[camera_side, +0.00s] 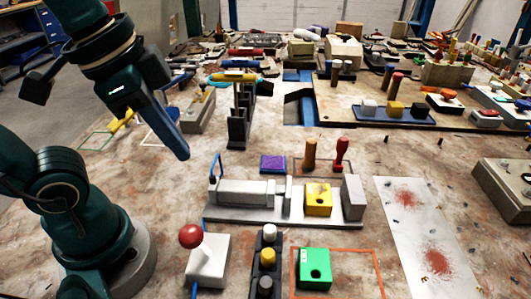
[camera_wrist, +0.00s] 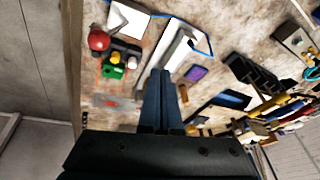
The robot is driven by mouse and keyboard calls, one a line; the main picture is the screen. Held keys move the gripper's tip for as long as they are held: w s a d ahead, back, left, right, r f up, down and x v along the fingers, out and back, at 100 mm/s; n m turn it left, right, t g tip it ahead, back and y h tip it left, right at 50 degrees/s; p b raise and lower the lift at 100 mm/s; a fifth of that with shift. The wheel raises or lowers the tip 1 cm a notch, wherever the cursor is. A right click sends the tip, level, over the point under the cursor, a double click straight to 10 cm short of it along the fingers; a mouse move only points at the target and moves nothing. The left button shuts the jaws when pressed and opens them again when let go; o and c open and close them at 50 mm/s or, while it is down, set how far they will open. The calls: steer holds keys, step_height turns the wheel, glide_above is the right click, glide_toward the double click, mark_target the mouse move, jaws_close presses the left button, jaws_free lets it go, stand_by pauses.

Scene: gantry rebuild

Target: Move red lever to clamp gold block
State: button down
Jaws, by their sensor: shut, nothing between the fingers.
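The red lever is a red ball knob (camera_side: 190,236) on a short stem on a white box (camera_side: 208,262), at the front. The red knob (camera_wrist: 98,40) and white box (camera_wrist: 128,20) also show in the wrist view. The gold block (camera_side: 318,201) sits on the grey clamp base (camera_side: 225,214), between a grey plate and a grey end block (camera_side: 352,198). A narrow gap shows between plate and gold block. I cannot make out the gold block surely in the wrist view. My gripper (camera_side: 182,152) is shut and empty, above and behind the lever, apart from it.
A button strip (camera_side: 268,264) and a green block (camera_side: 314,268) stand right of the white box. A brown peg (camera_side: 309,154) and red-handled tool (camera_side: 342,153) stand behind the clamp. A grey stand (camera_side: 240,122) is right of my gripper. A stained plate (camera_side: 425,240) lies right.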

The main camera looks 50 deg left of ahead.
steer(key=d+r+m+g, duration=0.2)
steer(key=d+r+m, duration=0.3)
steer(key=m, duration=0.2)
steer(key=m+g+y, duration=0.1)
steer(key=m+g, duration=0.2)
steer(key=m, duration=0.5)
glide_above(198, 239)
steer(key=d, duration=0.6)
steer(key=shift+m, duration=0.3)
steer(key=shift+s+a+f, duration=0.1)
steer(key=shift+a+f, duration=0.65)
steer(key=shift+f, duration=1)
steer(key=shift+s+a+f, duration=0.1)
steer(key=shift+a+f, duration=0.6)
steer(key=shift+f, duration=1.1)
steer(key=shift+s+a+f, duration=0.1)
steer(key=shift+a+f, duration=0.65)
steer(key=shift+f, duration=1)
steer(key=shift+w+a+r+g, duration=0.2)
steer(key=shift+w+a+g, duration=0.05)
steer(key=shift+w+g, duration=0.05)
